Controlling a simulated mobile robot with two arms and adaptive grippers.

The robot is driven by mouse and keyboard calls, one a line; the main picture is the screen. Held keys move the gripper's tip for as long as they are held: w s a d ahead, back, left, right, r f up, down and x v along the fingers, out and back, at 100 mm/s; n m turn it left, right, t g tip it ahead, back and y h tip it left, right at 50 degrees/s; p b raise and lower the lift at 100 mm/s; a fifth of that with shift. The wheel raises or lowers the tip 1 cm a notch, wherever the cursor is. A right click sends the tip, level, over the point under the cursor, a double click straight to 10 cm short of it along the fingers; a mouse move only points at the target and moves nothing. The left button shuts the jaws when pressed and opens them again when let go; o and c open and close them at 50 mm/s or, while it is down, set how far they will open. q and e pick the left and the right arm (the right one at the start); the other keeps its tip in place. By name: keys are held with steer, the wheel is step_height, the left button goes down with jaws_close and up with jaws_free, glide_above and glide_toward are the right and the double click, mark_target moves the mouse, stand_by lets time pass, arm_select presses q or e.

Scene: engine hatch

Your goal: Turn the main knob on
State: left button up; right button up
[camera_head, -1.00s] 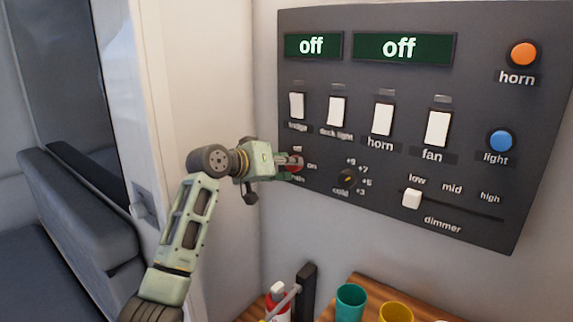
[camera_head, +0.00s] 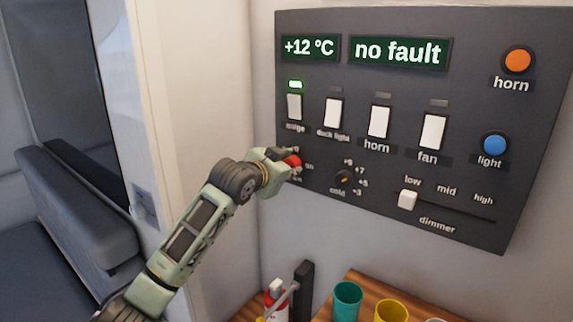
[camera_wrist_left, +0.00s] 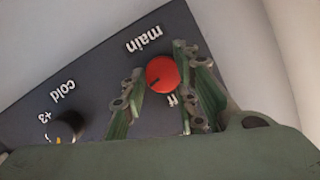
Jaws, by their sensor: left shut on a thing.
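The red main knob (camera_head: 293,161) is at the lower left of the dark control panel (camera_head: 470,70). My left gripper (camera_head: 283,160) is at the knob and partly covers it and its labels. In the left wrist view the red knob (camera_wrist_left: 162,74) sits between the two green fingers of my left gripper (camera_wrist_left: 160,85), which are shut on it. The left display (camera_head: 310,47) reads "+12 °C" and the right display (camera_head: 398,53) reads "no fault". My right gripper is not in view.
A black temperature knob (camera_head: 343,179) is right of the main knob. White rocker switches, with the fridge switch (camera_head: 294,107) nearest, are above. A dimmer slider (camera_head: 408,199) is lower right.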

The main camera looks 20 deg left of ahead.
arm_select(q)
steer(key=shift+o, duration=0.2)
steer(key=shift+s+d+f+m+y, duration=0.15)
steer(key=shift+f+m, duration=0.1)
steer(key=shift+m, duration=0.15)
steer(key=shift+w+d+f+m+y, duration=0.1)
steer(key=shift+f+m+y, duration=0.1)
steer(key=shift+m, duration=0.2)
steer(key=shift+f, duration=0.15)
steer(key=shift+c, duration=0.2)
steer(key=o, duration=0.8)
steer(key=shift+o, duration=1.1)
steer(key=shift+s+d, duration=0.1)
steer(key=shift+d, duration=0.05)
steer(key=shift+a+r, duration=0.2)
steer(key=shift+r, duration=0.1)
steer(key=v, duration=1.2)
steer(key=shift+f, duration=0.25)
steer(key=shift+d, duration=0.1)
